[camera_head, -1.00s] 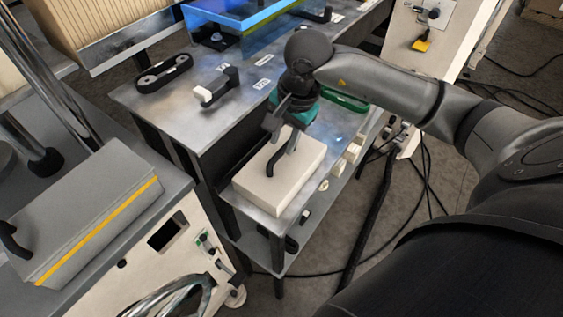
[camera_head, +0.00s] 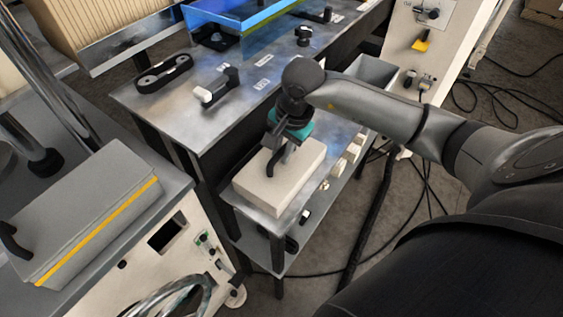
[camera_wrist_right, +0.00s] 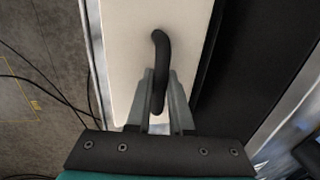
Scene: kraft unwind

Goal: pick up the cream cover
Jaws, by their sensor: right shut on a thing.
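The cream cover (camera_head: 287,184) is a pale box-like block with a black curved handle on top. It sits on the lower metal shelf at the front of the bench. My right gripper (camera_head: 275,160) is over the cover with its fingers down at the handle. In the right wrist view the cover (camera_wrist_right: 132,50) fills the middle, and my right gripper (camera_wrist_right: 159,95) has its two fingers closed on either side of the black handle (camera_wrist_right: 160,55). My left gripper is not in view.
The metal bench (camera_head: 190,125) behind holds a black-and-white handled part (camera_head: 216,88), a black link-shaped part (camera_head: 164,73) and a blue tray (camera_head: 240,15). Small cream blocks (camera_head: 345,160) stand right of the cover. A grey box (camera_head: 85,210) with a yellow stripe is at left.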

